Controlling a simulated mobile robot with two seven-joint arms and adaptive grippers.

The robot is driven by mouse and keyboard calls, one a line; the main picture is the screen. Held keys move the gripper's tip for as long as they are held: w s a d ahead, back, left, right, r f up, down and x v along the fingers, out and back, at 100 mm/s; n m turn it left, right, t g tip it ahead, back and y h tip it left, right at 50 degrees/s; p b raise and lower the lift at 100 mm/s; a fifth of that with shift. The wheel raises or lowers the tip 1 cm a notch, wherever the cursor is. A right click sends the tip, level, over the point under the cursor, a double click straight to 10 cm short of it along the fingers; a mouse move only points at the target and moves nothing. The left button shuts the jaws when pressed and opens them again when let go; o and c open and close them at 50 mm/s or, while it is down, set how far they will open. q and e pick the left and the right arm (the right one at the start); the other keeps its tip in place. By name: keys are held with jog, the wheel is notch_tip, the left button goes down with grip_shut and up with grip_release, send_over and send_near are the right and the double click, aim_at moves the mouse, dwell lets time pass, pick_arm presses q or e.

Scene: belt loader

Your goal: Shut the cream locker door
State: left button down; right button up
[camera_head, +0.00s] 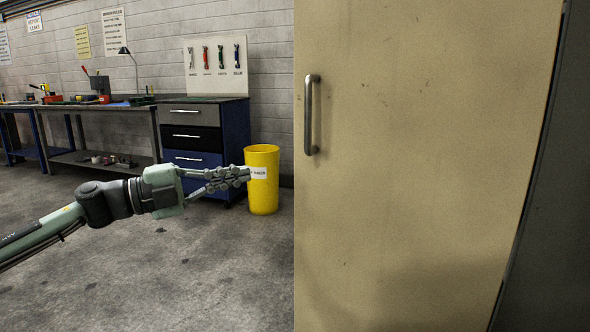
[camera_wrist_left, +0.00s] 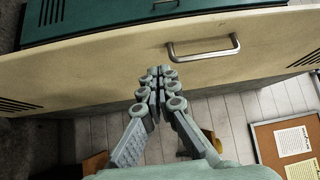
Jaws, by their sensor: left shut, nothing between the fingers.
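The cream locker door (camera_head: 430,170) fills the right half of the head view, its outer face towards me. Its grey bar handle (camera_head: 311,115) is upright near the door's left edge. A dark strip runs along the door's right edge, beside a dark grey-green surface (camera_head: 560,200). How far the door stands open is hard to tell. My left gripper (camera_head: 246,175) is shut and empty, left of the door in the head view. In the left wrist view its fingertips (camera_wrist_left: 157,76) overlap the cream door (camera_wrist_left: 110,65), beside the handle (camera_wrist_left: 204,48); contact cannot be told. My right gripper is not in view.
A yellow bin (camera_head: 262,195) stands on the floor behind my left gripper. A drawer cabinet (camera_head: 196,112) and a workbench (camera_head: 90,104) line the back wall. The concrete floor (camera_head: 200,280) in front is clear.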

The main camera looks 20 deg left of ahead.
pick_arm(q)
jog(key=s+r+m+g, duration=0.1)
jog(key=m+g, duration=0.1)
jog(key=p, duration=0.4)
send_near(314, 159)
jog(key=d, duration=0.4)
jog(key=w, duration=0.2)
jog(key=shift+w+d+f, duration=0.2)
jog(key=shift+w+d, duration=0.1)
jog(key=shift+w, duration=0.05)
jog(key=shift+w+f, duration=0.1)
jog(key=shift+w, duration=0.3)
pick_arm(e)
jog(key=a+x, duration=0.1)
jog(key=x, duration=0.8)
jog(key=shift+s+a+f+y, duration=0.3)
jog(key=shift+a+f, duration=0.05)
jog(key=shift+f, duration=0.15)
pick_arm(q)
jog(key=shift+w, duration=0.15)
